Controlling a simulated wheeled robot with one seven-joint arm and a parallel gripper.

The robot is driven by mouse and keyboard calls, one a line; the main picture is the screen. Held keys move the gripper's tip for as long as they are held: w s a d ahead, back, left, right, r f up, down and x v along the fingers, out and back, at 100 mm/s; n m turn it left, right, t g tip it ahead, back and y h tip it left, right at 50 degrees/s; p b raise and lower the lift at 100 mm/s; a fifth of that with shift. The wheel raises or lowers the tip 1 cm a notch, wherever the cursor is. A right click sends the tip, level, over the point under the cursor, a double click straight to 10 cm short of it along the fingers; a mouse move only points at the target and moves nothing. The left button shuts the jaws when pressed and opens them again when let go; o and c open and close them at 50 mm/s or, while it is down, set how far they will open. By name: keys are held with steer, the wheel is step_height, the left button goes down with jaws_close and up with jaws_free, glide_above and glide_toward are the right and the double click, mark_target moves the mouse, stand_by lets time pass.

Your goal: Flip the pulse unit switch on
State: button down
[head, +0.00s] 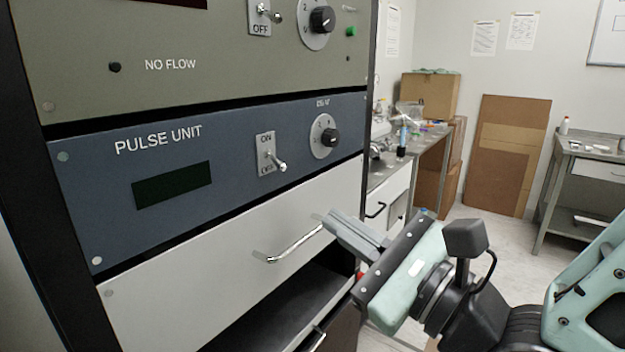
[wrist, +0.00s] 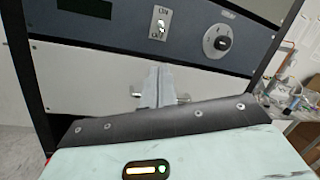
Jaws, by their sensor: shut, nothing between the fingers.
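The pulse unit (head: 225,165) is a blue-grey rack panel with a dark display. Its toggle switch (head: 275,162) has a metal lever on a plate marked ON at the top and OFF at the bottom. The lever points down and outward, toward OFF. The switch also shows in the wrist view (wrist: 158,24), above the fingers. My gripper (head: 335,218) is shut and empty. It is below and to the right of the switch, in front of the white drawer panel, near the right end of its handle. In the wrist view the fingers (wrist: 157,80) overlap that handle; I cannot tell whether they touch it.
The white drawer's handle (head: 297,244) sticks out below the pulse unit. A dial (head: 330,137) is right of the switch. The olive NO FLOW panel (head: 170,65) above has another switch (head: 268,13). Benches and cardboard boxes stand behind at right.

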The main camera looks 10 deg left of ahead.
steer(key=shift+w+d+r+m+t, duration=0.1)
steer(key=shift+d+r+m+t, duration=0.2)
steer(key=shift+m, duration=0.1)
steer(key=shift+a, duration=0.1)
steer(key=p, duration=0.7)
glide_toward(273, 167)
steer(key=x, duration=0.6)
steer(key=shift+w+f, duration=0.1)
steer(key=shift+p, duration=0.35)
